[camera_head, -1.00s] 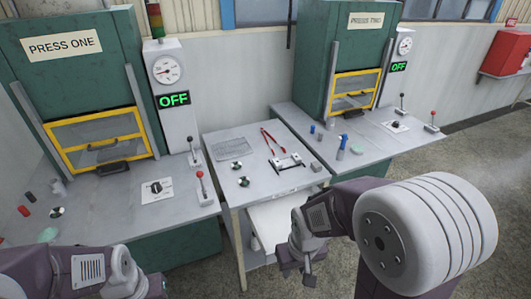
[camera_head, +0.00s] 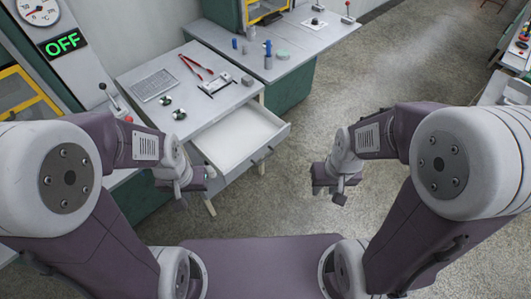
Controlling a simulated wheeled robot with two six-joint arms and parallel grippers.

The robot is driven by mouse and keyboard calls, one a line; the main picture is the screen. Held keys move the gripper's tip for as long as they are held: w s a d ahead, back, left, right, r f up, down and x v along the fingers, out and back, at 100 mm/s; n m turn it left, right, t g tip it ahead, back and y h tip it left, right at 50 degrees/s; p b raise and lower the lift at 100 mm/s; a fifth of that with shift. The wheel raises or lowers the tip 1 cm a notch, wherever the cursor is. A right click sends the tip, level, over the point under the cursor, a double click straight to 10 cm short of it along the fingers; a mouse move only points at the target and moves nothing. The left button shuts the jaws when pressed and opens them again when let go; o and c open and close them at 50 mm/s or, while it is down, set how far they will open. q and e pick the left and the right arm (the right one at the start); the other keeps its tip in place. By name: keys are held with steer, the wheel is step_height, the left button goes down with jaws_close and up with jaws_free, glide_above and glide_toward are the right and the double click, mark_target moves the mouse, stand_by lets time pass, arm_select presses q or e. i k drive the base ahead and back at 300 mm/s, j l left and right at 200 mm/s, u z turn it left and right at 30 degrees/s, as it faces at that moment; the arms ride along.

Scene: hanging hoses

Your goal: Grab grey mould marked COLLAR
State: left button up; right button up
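No marking that reads COLLAR is legible in the head view. A small grey block (camera_head: 247,80) sits near the right edge of the middle table; I cannot tell whether it is the mould. My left gripper (camera_head: 186,188) hangs in front of the table, left of the open drawer. My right gripper (camera_head: 328,188) hangs over bare floor, right of the drawer. Both are away from the block, and I see nothing held. Their fingers are too small and too foreshortened to tell open from shut.
A bench (camera_head: 310,42) behind holds blue cylinders (camera_head: 268,54).

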mark_target(225, 78)
steer(key=i+l+u, duration=0.15)
steer(key=i+u, duration=0.2)
steer(key=i, duration=0.2)
steer(key=i+l+u, duration=0.3)
steer(key=i, duration=0.2)
